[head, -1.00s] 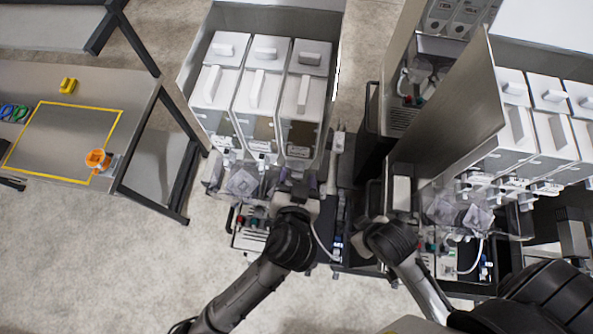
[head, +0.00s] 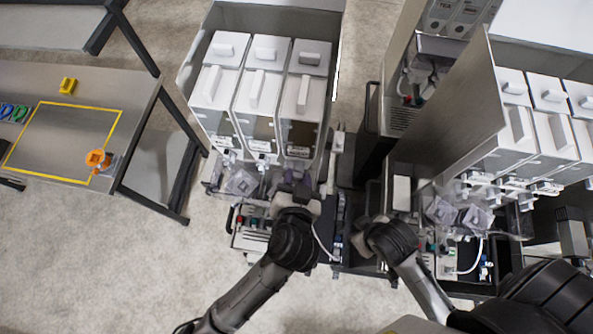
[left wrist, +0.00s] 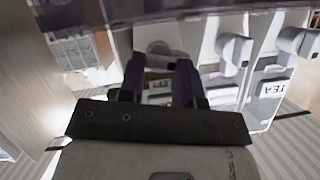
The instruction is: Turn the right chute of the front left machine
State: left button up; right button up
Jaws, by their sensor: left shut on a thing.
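The front left machine (head: 217,77) has three white canisters side by side, with white chutes at their lower fronts. The left chute (head: 231,156) and middle chute (head: 262,160) show in the head view. My left gripper (head: 294,181) is at the lower front of the right canister (head: 297,132). In the left wrist view its dark purple fingers (left wrist: 160,82) are close around the white right chute (left wrist: 160,52), shut on it. The fingers hide part of that chute. My right gripper (head: 366,244) is low beside the second machine, and its fingers are hidden.
A second machine (head: 452,125) with white canisters stands at the right. Clear plastic funnels (head: 242,182) hang below the left machine's chutes. A table (head: 140,88) at the left holds an orange cup (head: 97,158) and a yellow block (head: 68,85). The floor at lower left is clear.

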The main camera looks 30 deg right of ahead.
pick_arm(q)
jog(key=shift+s+d+f+m+t+y, duration=0.1)
jog(key=shift+m+t+y, duration=0.45)
jog(key=shift+m, duration=0.5)
jog(key=shift+s+d+f+m+t+y, duration=0.1)
jog(key=shift+m+t+y, duration=0.25)
jog(key=shift+m+t, duration=0.5)
jog(key=shift+m, duration=0.3)
jog(key=o, duration=0.9)
jog(key=shift+s, duration=0.1)
jog(key=v, duration=1.3)
jog(key=shift+s+a+r, duration=0.15)
jog(key=shift+s+r, duration=0.05)
jog(key=shift+r, duration=0.05)
